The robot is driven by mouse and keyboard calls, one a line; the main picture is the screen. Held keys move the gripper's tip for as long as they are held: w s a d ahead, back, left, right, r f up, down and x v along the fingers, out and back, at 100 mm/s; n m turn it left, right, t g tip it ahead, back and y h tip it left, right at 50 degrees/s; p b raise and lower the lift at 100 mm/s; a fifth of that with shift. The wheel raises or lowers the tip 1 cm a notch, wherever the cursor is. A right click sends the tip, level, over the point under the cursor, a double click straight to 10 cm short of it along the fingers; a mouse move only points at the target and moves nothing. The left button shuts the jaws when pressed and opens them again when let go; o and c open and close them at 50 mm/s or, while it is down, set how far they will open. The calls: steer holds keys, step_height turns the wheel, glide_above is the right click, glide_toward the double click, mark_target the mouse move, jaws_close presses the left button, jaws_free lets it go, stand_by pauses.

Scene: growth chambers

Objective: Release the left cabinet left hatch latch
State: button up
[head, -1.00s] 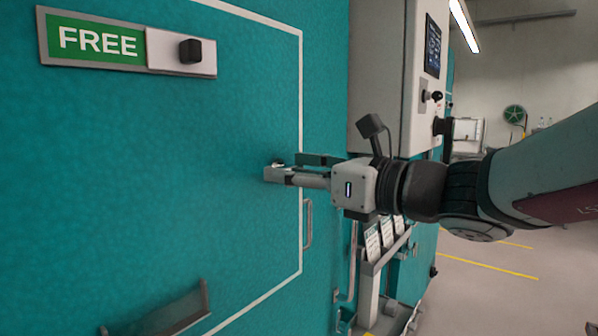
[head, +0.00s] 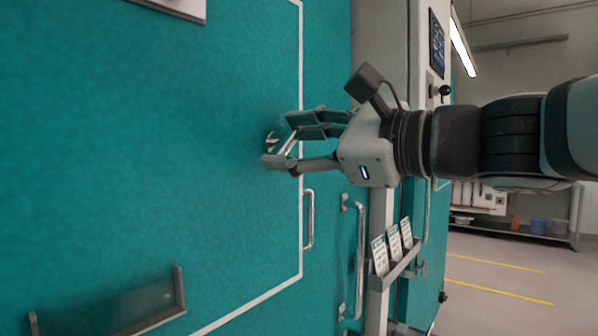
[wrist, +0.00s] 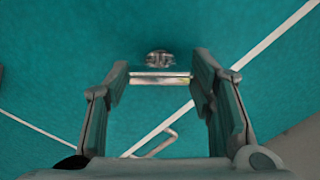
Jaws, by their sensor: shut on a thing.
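The hatch latch (head: 271,141) is a small metal fitting with a bar-like handle on the teal cabinet door, just left of a white outline. In the wrist view the latch handle (wrist: 160,79) is a shiny bar spanning between my fingers, with its round mount (wrist: 159,58) just beyond. My gripper (head: 279,142) is at the latch, with one finger above and one below the handle in the head view. My gripper (wrist: 160,77) is shut on the handle's two ends. The fingers partly hide the latch in the head view.
A bar handle (head: 309,220) sits below my gripper, and a longer one (head: 358,258) is to its right. A card holder (head: 396,262) sticks out at right. A clear tray (head: 110,312) juts from the lower left of the door. Floor at right is open.

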steer(key=n+b, duration=0.3)
steer(key=b, duration=0.2)
steer(key=n+b, duration=0.2)
steer(key=shift+f+n, duration=0.25)
steer(key=shift+n, duration=0.05)
steer(key=n+b, duration=0.4)
steer(key=b, duration=0.1)
steer(key=shift+r, duration=0.15)
steer(key=o, duration=1.2)
steer(key=shift+c, duration=0.2)
steer(key=shift+s+d+r, duration=0.1)
steer(key=v, duration=1.1)
steer(key=shift+s+d, duration=0.25)
steer(key=shift+d, duration=0.05)
